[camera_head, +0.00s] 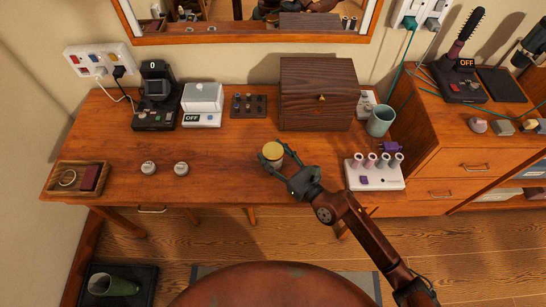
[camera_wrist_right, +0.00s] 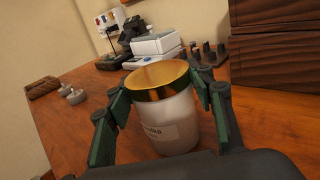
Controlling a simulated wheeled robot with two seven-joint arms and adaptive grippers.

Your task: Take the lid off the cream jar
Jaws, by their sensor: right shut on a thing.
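The cream jar (camera_wrist_right: 168,124) is a whitish, labelled jar with a gold lid (camera_wrist_right: 160,79) seated on top. In the head view the jar (camera_head: 273,162) stands upright near the front middle of the wooden desk, its gold lid (camera_head: 272,151) facing up. My right gripper (camera_head: 280,166) reaches it from the front right. In the right wrist view the green-padded fingers of the right gripper (camera_wrist_right: 163,98) are on both sides of the jar, close under the lid, shut on it. The exact contact line is partly hidden. My left gripper is not in view.
A dark wooden box (camera_head: 318,94) stands behind the jar, and a white stand with several rollers (camera_head: 374,177) is to the right. Two small pots (camera_head: 149,168) and a wooden tray (camera_head: 77,178) are at the left. The desk between pots and jar is clear.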

